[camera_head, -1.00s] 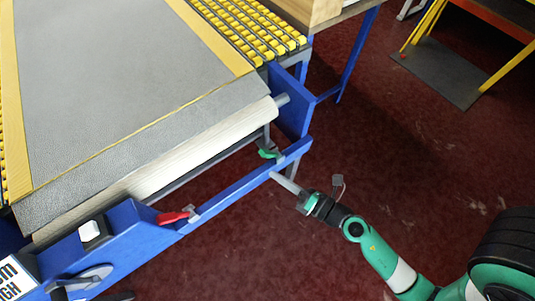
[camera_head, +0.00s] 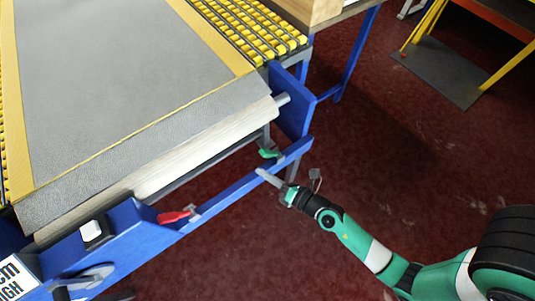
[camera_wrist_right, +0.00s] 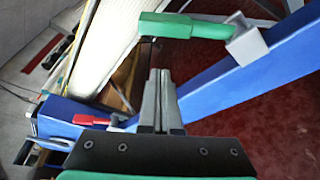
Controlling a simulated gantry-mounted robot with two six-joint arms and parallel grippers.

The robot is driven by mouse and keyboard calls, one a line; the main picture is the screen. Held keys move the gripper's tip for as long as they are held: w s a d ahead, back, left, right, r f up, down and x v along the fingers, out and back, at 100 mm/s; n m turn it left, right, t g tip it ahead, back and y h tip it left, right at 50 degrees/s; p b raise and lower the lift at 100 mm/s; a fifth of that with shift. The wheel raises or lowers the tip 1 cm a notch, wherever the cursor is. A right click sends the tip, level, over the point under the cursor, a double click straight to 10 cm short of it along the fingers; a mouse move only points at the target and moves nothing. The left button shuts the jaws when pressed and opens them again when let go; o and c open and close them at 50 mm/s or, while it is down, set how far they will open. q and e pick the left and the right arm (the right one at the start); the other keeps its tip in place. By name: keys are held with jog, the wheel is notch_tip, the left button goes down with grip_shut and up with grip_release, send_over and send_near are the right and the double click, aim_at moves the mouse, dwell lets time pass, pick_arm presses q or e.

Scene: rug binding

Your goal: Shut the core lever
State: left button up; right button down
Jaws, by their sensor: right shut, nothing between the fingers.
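A green lever (camera_head: 268,153) sits on the blue front rail (camera_head: 235,190) near its right end. In the right wrist view the green lever (camera_wrist_right: 185,27) lies across the top, joined to a grey block on the rail. A red lever (camera_head: 173,217) sits further left on the rail; it also shows in the right wrist view (camera_wrist_right: 90,120). Which one is the core lever, I cannot tell. My right gripper (camera_head: 260,171) is shut and empty, fingertips close to the rail just below the green lever. In its wrist view the fingertips (camera_wrist_right: 159,72) show apart from the lever. My left gripper is out of view.
A pale roll (camera_head: 205,148) lies behind the rail, under the grey rug (camera_head: 130,80) with yellow edges. A white button box (camera_head: 92,230) is on the blue frame at left. The dark red floor (camera_head: 390,150) around my right arm is clear.

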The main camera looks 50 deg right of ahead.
aim_at(270, 154)
jog(key=d+b, duration=0.1)
jog(key=w+d+r, duration=0.1)
jog(key=d+b, duration=0.1)
jog(key=shift+w+d+r+b, duration=0.1)
jog(key=shift+w+r+b, duration=0.2)
jog(key=shift+r, duration=0.1)
jog(key=shift+s, duration=0.1)
